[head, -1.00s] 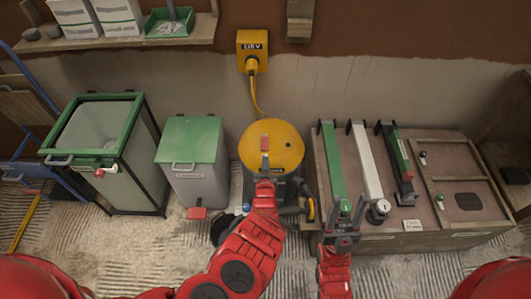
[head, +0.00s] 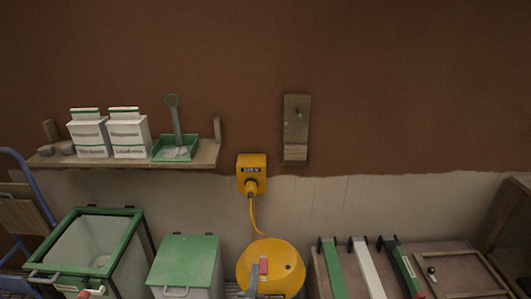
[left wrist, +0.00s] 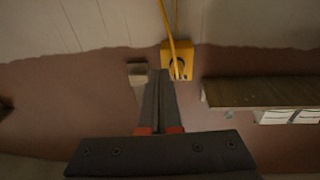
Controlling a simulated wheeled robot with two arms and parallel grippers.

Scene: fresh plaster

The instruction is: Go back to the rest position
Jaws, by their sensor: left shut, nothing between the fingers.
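My left gripper (left wrist: 158,74) is shut and empty in the left wrist view, its dark fingers side by side, pointing towards the wall. In the head view only a small grey part of the left gripper (head: 254,280) shows low in the picture, in front of the yellow drum (head: 284,256). Whether the gripper touches the drum I cannot tell. My right gripper is not in view.
A yellow socket box (head: 252,168) with a plugged cable hangs on the wall, near a wooden bracket (head: 296,150). A shelf (head: 206,154) holds white cartons and a green tray. Green-rimmed bin (head: 130,240), green-lidded bin (head: 186,258) and a bench with bars stand below. The upper wall is clear.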

